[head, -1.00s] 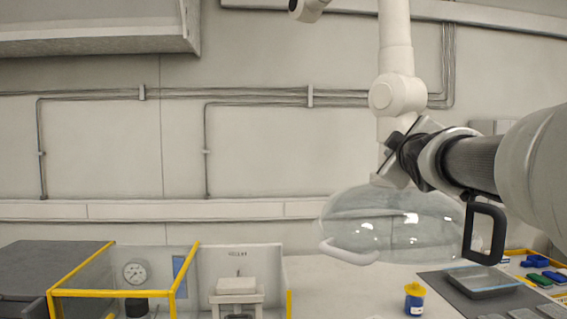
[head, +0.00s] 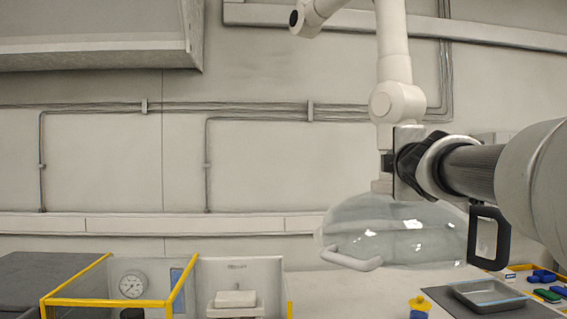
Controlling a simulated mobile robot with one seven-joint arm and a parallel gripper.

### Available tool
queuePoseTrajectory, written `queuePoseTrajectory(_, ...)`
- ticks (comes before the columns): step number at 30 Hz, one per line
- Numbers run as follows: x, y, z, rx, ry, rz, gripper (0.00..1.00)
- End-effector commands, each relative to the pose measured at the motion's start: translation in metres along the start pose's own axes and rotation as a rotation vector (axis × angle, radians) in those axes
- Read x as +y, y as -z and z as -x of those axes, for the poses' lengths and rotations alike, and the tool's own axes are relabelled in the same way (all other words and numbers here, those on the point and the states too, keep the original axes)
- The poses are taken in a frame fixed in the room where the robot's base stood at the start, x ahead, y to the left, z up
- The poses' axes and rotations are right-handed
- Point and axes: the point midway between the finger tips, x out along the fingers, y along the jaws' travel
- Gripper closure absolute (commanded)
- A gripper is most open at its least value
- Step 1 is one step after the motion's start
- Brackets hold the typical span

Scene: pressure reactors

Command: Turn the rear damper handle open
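A pale jointed extraction arm (head: 394,55) hangs down at the right of centre and ends in a clear domed hood (head: 400,232). The damper handle cannot be made out; the neck above the hood, where my wrist reaches, is largely covered. My gripper (head: 388,162) is at this neck, below the round white joint (head: 397,102), reaching in from the right. Its pale plate stands upright. The fingertips are small and mostly hidden, so I cannot tell whether they are closed on the handle.
A white bar (head: 352,260) fronts the hood. A black loop (head: 488,238) shows at its right. Below left is a yellow-edged clear enclosure (head: 108,301) with a gauge (head: 132,284). A yellow-capped jar (head: 419,307) and a grey tray (head: 487,295) are at lower right.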

Motion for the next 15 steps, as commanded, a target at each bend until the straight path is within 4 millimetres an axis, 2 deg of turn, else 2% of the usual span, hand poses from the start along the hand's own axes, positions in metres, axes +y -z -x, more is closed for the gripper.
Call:
queuePoseTrajectory(13, -0.0003, 0.0, -0.0001, 0.0, 0.0, 0.014, 1.0)
queuePoseTrajectory(14, -0.0003, -0.0001, -0.0001, 0.0, 0.0, 0.014, 0.83)
queuePoseTrajectory(15, -0.0003, 0.0, -0.0001, 0.0, 0.0, 0.014, 0.76)
